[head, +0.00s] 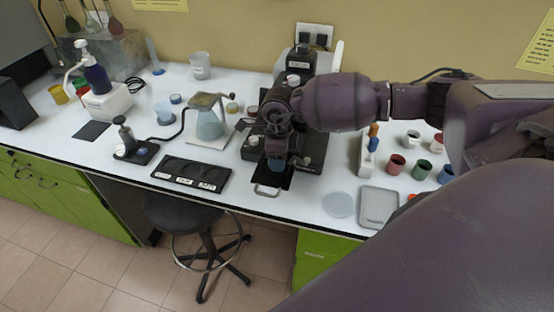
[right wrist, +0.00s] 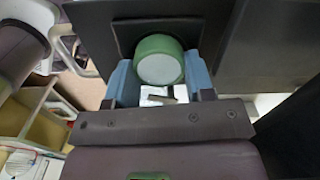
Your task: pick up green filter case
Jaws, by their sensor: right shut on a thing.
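My right gripper (head: 276,164) points down at the front of the dark instrument in the middle of the bench. In the right wrist view, the green filter case (right wrist: 159,60) is a round green piece with a pale face. It sits between the two blue fingers of my right gripper (right wrist: 160,76), which is shut on it. A dark square part of the instrument lies right behind the case. In the head view, the case is hidden by my gripper and wrist. My left gripper is not in view.
The dark instrument (head: 314,146) stands close around my gripper. A black tray with round wells (head: 190,174) lies to the left. A grey tray (head: 379,207), a clear round dish (head: 338,204) and several coloured cups, including a green one (head: 421,170), are to the right.

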